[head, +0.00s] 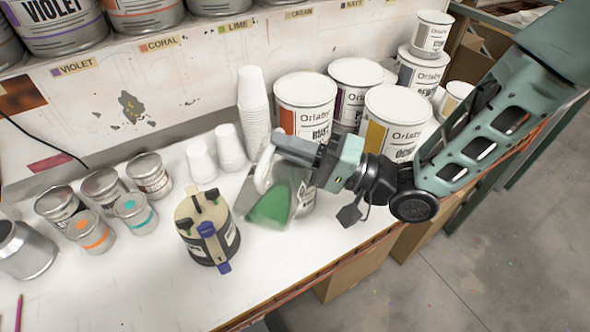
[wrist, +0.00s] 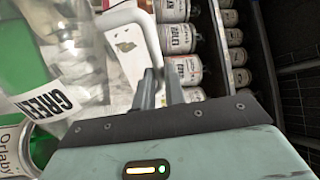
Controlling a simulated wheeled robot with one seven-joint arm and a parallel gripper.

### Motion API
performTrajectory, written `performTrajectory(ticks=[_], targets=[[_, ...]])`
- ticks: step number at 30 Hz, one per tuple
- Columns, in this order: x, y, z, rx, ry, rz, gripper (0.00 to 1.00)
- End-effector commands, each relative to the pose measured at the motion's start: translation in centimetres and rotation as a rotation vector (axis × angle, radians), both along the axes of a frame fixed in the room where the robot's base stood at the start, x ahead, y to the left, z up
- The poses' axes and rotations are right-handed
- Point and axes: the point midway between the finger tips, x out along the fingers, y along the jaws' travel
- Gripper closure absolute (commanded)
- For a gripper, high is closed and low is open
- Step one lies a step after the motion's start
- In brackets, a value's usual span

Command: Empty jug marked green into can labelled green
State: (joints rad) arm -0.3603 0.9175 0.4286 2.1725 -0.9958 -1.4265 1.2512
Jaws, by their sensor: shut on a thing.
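A clear jug (head: 245,196) with green liquid (head: 271,206) in it is held tilted above the bench. Its side reads GREEN in the wrist view (wrist: 45,103). My gripper (wrist: 160,84) is shut on the jug's white handle (wrist: 137,20); the handle also shows in the head view (head: 264,168). In the wrist view, a can marked Orlaby (wrist: 12,152) with some green by it sits at the lower left, partly hidden by the jug. In the head view, a pale can (head: 307,198) shows partly behind the jug; its label is hidden. I see no pouring stream.
A black-and-cream container (head: 208,232) with a blue clamp stands just left of the jug. White paper cups (head: 254,100) and large Orlaby pails (head: 305,103) stand behind. Small tins (head: 101,187) are at the left. The front of the white bench (head: 130,290) is clear.

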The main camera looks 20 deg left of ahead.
Motion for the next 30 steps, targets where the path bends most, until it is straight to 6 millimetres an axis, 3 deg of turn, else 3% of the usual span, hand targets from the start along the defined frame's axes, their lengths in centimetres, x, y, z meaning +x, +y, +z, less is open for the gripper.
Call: performTrajectory(ticks=[30], targets=[[0.94, -0.02, 0.37, 0.001, 0.038, 0.0, 1.0]])
